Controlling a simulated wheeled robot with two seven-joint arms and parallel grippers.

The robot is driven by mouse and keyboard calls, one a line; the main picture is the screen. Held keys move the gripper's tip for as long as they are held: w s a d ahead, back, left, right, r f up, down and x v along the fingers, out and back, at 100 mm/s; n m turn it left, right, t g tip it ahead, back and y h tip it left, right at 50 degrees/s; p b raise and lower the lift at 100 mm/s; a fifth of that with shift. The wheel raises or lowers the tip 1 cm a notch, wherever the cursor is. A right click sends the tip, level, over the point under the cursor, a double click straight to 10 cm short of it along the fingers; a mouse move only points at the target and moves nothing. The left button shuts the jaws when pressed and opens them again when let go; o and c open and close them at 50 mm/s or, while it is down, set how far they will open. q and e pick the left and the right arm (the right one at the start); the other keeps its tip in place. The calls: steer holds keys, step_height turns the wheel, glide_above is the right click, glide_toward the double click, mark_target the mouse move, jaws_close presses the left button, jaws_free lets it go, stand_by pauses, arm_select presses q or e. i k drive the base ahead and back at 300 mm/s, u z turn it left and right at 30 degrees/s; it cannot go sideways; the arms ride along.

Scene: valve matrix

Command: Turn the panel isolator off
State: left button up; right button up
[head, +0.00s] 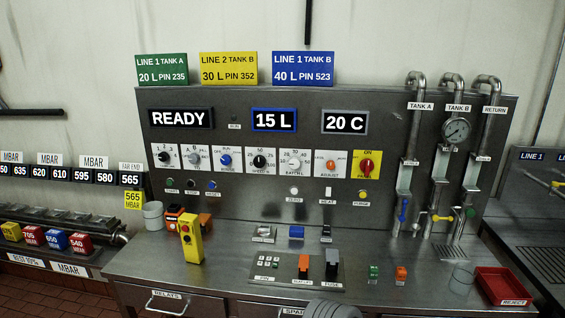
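The panel isolator (366,167) is a red rotary handle on a yellow plate, at the right end of the row of knobs on the grey steel panel (270,207). Its handle looks upright, towards the word ON at the top of the plate. The small lettering below reads PANEL. Nothing stands in front of it. Neither gripper's fingers show in the head view. A dark grey rounded part cuts into the bottom edge right of centre; I cannot tell what it is.
An adjust knob (330,164) sits just left of the isolator, and a yellow button (363,196) sits below. Pipes with valves (442,213) rise to the right. The bench holds a yellow pendant (190,240), a keypad plate (266,272) and a red reject tray (502,286).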

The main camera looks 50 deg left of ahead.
mark_target(366, 165)
steer(key=u, duration=1.9)
